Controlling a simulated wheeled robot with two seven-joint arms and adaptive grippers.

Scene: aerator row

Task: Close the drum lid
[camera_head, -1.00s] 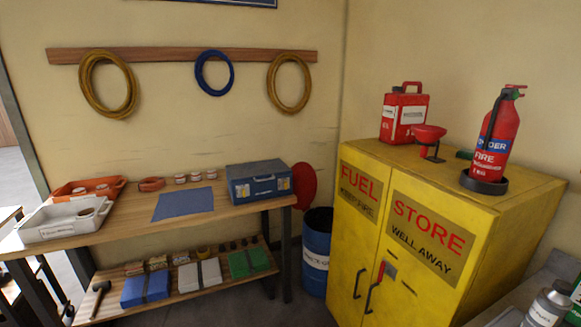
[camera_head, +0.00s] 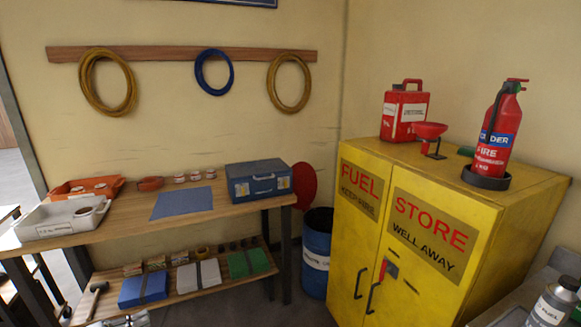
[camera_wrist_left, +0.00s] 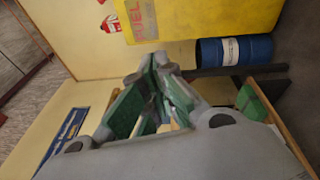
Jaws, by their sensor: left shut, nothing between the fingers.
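The blue drum (camera_head: 316,255) stands on the floor between the wooden bench and the yellow cabinet, its dark open top showing. A red disc, seemingly its lid (camera_head: 305,183), stands upright at the drum's back left, partly hidden by the blue toolbox. The drum also shows sideways in the left wrist view (camera_wrist_left: 236,51); I cannot make out the lid there. My left gripper (camera_head: 133,319) just enters at the bottom edge of the head view, well left of the drum. In the wrist view its green-padded fingers (camera_wrist_left: 156,65) are shut and empty. My right gripper is not in view.
The yellow cabinet (camera_head: 420,225) stands close right of the drum, bearing a fire extinguisher (camera_head: 497,135), a red can (camera_head: 404,112) and a red funnel (camera_head: 430,130). The bench (camera_head: 218,222) with the blue toolbox (camera_head: 258,181) is close left. Floor in front is clear.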

